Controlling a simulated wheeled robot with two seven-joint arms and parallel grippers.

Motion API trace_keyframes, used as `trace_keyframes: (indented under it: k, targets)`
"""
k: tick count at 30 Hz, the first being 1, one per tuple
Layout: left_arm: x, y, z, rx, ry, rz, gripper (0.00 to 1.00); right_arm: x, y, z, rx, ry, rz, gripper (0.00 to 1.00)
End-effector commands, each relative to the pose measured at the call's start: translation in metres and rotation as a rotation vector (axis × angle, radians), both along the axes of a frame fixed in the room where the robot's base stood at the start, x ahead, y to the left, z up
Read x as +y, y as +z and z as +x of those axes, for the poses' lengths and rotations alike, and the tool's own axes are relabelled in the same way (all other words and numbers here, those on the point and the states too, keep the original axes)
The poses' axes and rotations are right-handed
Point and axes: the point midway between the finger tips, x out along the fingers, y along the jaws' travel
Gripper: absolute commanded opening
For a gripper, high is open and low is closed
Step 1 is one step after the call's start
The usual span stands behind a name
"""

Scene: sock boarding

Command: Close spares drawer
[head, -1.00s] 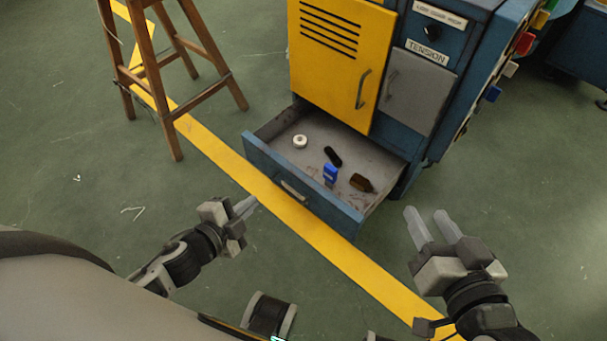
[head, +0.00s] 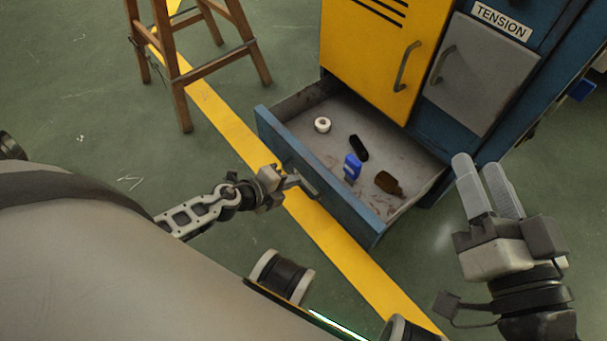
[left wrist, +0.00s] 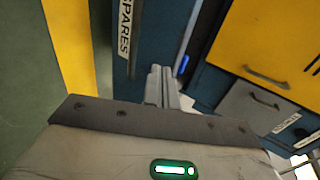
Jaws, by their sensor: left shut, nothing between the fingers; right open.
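The spares drawer (head: 345,212) is a blue drawer at the foot of the cabinet, pulled well out. In it lie a white roll (head: 322,125), a black item (head: 358,148), a blue item (head: 352,167) and a brown bottle (head: 388,184). My left gripper (head: 302,184) is shut and empty at the drawer's front, by its handle; I cannot tell whether it touches. In the left wrist view the fingers (left wrist: 162,85) are together beside the drawer front with its SPARES label (left wrist: 125,30). My right gripper (head: 486,185) is open and empty, right of the drawer.
The cabinet has a yellow door (head: 375,50) and a grey TENSION door (head: 478,75) above the drawer, both shut. A wooden stool (head: 178,70) stands at the left. A yellow floor line (head: 225,125) runs past the drawer front.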

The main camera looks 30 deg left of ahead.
Motion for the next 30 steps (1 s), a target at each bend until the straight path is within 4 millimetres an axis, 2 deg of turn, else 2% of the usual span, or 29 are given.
trace_keyframes:
  k: [1,4,9,24,30]
  targets:
    - [-0.003,0.0,0.01,-0.005,0.0,0.001,0.0,0.0,0.0,0.0,-0.005,0.0,-0.003,0.42]
    - [-0.009,0.001,0.023,-0.003,0.0,-0.001,0.0,0.001,-0.001,-0.001,0.016,0.002,0.003,0.42]
    - [-0.014,0.0,0.035,0.0,-0.001,0.001,0.0,0.001,-0.002,-0.001,0.02,0.003,0.004,0.42]
    - [-0.015,0.0,0.038,0.0,0.003,-0.001,0.0,0.0,-0.003,-0.002,0.022,0.003,0.002,0.42]
    - [-0.01,0.0,0.045,0.0,0.023,0.0,0.0,0.001,-0.003,-0.002,0.031,0.007,0.005,0.42]
